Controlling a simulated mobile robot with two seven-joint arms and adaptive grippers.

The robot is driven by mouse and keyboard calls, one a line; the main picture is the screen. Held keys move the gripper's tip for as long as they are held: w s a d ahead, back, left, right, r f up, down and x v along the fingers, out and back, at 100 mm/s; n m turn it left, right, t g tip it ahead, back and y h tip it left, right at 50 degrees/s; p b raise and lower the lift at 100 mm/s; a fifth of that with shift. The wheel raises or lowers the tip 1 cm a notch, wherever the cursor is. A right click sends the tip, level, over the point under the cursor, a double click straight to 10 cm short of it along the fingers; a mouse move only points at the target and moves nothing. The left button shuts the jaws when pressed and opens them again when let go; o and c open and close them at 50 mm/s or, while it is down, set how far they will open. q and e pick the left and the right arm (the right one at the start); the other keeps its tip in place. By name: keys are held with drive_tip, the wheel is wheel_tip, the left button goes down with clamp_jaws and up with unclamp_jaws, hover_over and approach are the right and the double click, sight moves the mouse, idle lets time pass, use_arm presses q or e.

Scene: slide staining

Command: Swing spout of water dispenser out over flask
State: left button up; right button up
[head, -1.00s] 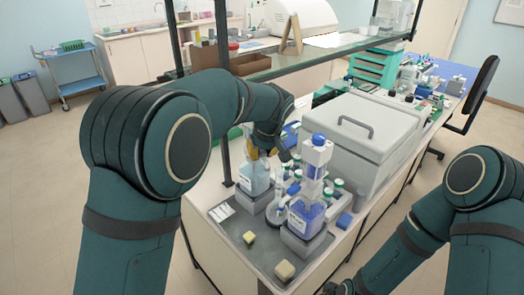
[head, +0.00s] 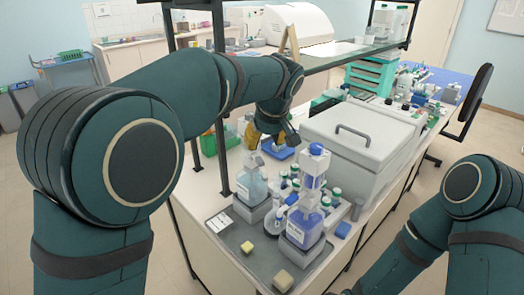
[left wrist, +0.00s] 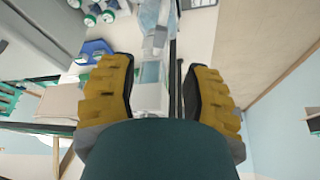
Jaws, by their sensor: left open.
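The water dispenser, as far as I can tell, is the white-topped bottle of pale blue liquid (head: 252,186) on a grey block at the bench's left side. My left gripper (head: 273,137) is open just above and behind its top. In the left wrist view the yellow, black-padded fingers (left wrist: 163,95) stand apart on either side of the white dispenser head (left wrist: 150,97), with no clear grip on it. I cannot make out the spout's direction. A small clear flask (head: 275,222) stands right of the bottle's block. My right gripper is out of view.
A second dispenser bottle with blue liquid (head: 304,228) stands close in front, right of the flask. Several small capped bottles crowd behind it. A large grey lidded box (head: 360,138) stands to the right. A shelf (head: 330,62) spans above the bench.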

use_arm(q)
drive_tip(key=shift+v, duration=1.1)
drive_tip(key=c, duration=0.4)
drive_tip(key=shift+a+f+n, duration=0.3)
drive_tip(key=shift+a+f, duration=0.05)
clamp_jaws()
drive_tip(key=n+h+b, duration=0.7)
drive_tip(key=n+h, duration=0.3)
drive_tip(key=n, duration=0.7)
approach(259, 164)
drive_tip(key=a, duration=0.7)
drive_tip(key=d+r+b+x, duration=0.1)
drive_tip(key=b+x, duration=0.2)
drive_tip(key=x, duration=0.9)
drive_tip(key=shift+w+d, duration=0.25)
drive_tip(key=shift+d, duration=0.35)
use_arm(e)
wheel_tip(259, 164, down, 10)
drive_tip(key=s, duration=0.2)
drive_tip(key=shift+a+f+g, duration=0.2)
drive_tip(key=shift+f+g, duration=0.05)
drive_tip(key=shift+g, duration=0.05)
